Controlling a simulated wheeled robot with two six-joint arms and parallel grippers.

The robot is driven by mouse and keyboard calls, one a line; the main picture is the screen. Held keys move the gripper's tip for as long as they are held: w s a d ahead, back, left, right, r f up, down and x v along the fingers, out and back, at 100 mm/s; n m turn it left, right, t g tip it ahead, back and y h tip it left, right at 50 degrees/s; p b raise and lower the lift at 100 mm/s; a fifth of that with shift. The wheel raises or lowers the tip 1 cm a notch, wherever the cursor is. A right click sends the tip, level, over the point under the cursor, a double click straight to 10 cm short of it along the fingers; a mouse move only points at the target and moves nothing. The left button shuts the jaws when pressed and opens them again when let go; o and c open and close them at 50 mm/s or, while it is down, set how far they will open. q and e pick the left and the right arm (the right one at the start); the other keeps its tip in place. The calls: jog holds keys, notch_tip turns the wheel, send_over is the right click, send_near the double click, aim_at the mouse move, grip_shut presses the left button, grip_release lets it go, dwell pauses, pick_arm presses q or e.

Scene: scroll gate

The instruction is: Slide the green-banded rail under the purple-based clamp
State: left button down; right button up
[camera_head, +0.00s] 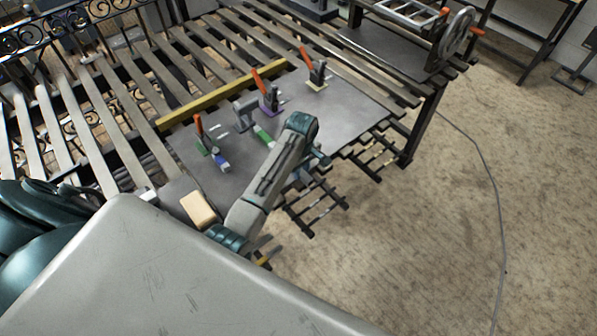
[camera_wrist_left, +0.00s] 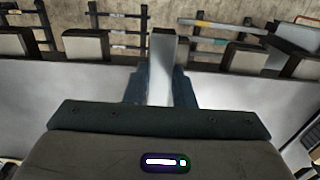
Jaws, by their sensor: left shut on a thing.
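The green-banded rail (camera_head: 263,134) lies on the grey metal plate (camera_head: 355,100) in the head view; my left arm hides whatever part of it lies to the right. The purple-based clamp (camera_head: 268,97), with its orange handle raised, stands on the plate behind the rail's visible end, apart from it. My left gripper (camera_head: 316,161) is low near the plate's front edge, mostly hidden by its own arm. In the left wrist view the gripper (camera_wrist_left: 160,88) is shut on a plain grey bar (camera_wrist_left: 162,55). No coloured band shows on this bar.
A green-based clamp (camera_head: 203,143) and blue-banded rail (camera_head: 221,161) are at left. A yellow-based clamp (camera_head: 317,79) is at right. A grey upright piece (camera_head: 245,113) stands near the purple-based clamp. A yellow bar (camera_head: 220,95) runs behind; a tan block (camera_head: 199,209) lies in front.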

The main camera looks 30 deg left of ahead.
pick_arm(q)
jog(key=shift+w+d+b, duration=0.25)
jog(key=shift+w+d, duration=0.1)
jog(key=shift+w, duration=0.5)
jog(key=shift+w+d+b, duration=0.3)
jog(key=shift+w+d, duration=0.05)
jog(key=shift+w, duration=0.45)
jog(key=shift+w+d+b, duration=0.25)
jog(key=shift+w+d, duration=0.1)
jog(key=shift+w, duration=0.5)
jog(key=shift+w+d+b, duration=0.35)
jog(key=shift+w+b, duration=0.15)
jog(key=shift+w, duration=0.4)
jog(key=shift+w+d+b, duration=0.4)
jog(key=shift+w+b, duration=0.05)
jog(key=shift+w, duration=0.4)
jog(key=shift+w+d+b, duration=0.35)
jog(key=shift+w+b, duration=0.15)
jog(key=shift+w, duration=0.4)
jog(key=c, duration=1.1)
grip_release()
jog(key=shift+c, duration=0.2)
